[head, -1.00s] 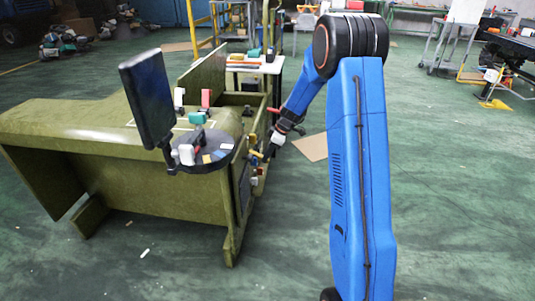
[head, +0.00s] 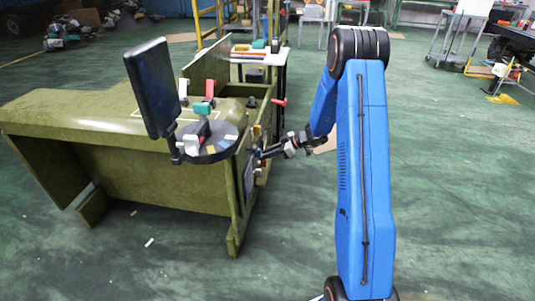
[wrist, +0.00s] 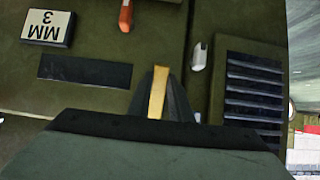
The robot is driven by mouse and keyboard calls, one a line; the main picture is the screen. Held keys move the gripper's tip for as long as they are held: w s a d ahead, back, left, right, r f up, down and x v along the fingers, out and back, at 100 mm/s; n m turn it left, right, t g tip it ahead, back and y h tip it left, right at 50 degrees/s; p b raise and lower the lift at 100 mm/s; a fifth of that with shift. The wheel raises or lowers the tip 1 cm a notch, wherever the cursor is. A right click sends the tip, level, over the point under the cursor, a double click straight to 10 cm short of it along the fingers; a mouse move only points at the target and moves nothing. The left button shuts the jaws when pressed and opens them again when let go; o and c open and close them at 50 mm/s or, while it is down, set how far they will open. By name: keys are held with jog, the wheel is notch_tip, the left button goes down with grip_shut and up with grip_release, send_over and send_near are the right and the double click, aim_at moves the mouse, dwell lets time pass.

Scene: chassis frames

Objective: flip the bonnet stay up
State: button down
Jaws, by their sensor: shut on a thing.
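My gripper (head: 262,153) reaches the right-hand end face of the green chassis body (head: 120,165). In the wrist view my gripper (wrist: 160,100) is shut on a narrow yellow bar (wrist: 158,88), which stands out in front of the green panel. The lower part of the bar is hidden by the gripper. An orange-red lever (wrist: 126,14) and a pale grey lever (wrist: 199,55) are on the same panel, to either side and apart from the gripper. I cannot tell from the markings which part is the bonnet stay.
The panel also carries a white label plate (wrist: 47,28), a dark strip (wrist: 85,71) and a louvred vent (wrist: 252,88). A round black tray (head: 215,152) with small items and a dark screen (head: 152,88) are left of the arm.

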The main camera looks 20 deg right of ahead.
jog(key=shift+f, duration=0.1)
dwell(0.4)
jog(key=c, duration=1.6)
grip_release()
jog(key=shift+w+a, duration=0.1)
jog(key=v, duration=1.7)
jog(key=shift+d+f, duration=0.15)
jog(key=shift+d, duration=0.15)
